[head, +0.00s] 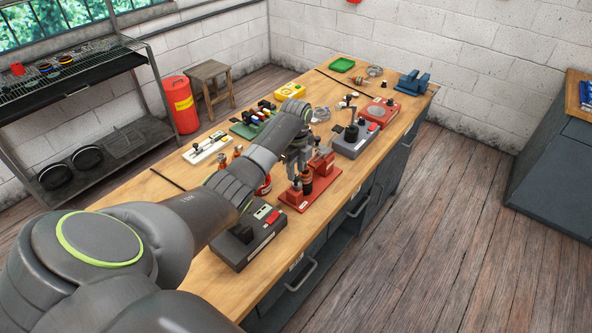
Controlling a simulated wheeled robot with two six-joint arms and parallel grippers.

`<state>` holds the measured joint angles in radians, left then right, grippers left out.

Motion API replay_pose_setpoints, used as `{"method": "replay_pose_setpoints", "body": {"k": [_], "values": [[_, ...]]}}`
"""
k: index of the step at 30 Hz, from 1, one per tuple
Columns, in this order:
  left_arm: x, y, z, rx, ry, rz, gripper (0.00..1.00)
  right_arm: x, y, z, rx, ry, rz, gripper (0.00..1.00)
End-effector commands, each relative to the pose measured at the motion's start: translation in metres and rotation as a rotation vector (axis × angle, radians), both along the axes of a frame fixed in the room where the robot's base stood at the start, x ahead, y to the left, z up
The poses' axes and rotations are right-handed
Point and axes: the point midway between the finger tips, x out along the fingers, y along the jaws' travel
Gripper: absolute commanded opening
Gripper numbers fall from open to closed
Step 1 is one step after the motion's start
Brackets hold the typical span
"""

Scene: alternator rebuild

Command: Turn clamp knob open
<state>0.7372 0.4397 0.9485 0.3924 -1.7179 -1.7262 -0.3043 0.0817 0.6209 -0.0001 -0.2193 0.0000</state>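My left arm reaches in from the lower left over the workbench. My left gripper (297,168) points down over a small red fixture (322,194) near the bench's front edge. The fixture has a flat red base, a red block and a dark, round upright part with a copper-coloured band. That part sits right under the fingers and may be the clamp knob, but it is too small to be sure. I cannot tell whether the fingers touch it or how far apart they are. My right gripper is out of view.
A dark box (250,243) with a red-and-white panel stands left of the fixture. A grey device (355,142) and a red device (380,111) stand to its right. A blue vise (412,83) is at the far end. Bare wooden bench top (225,278) shows in front.

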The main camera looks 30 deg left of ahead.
Motion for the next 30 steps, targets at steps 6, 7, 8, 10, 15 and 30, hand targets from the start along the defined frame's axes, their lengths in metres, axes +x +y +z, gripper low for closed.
{"method": "replay_pose_setpoints", "body": {"k": [6, 7, 8, 10, 15, 30], "values": [[0.000, 0.000, -0.016, 0.001, 0.000, -0.001, 0.32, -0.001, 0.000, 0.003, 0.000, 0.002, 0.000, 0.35], [0.000, 0.000, -0.017, 0.001, 0.000, -0.001, 0.32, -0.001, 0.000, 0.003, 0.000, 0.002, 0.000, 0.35], [0.000, 0.000, -0.018, 0.001, 0.000, -0.001, 0.32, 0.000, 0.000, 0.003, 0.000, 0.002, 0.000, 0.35], [0.000, 0.000, -0.018, 0.001, -0.001, -0.001, 0.32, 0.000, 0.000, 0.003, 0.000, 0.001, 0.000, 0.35], [0.000, 0.000, -0.018, 0.001, -0.001, -0.001, 0.32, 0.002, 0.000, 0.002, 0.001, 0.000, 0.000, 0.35], [0.000, 0.000, -0.017, 0.001, 0.000, 0.024, 0.00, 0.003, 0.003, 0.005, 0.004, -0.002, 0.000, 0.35]]}}
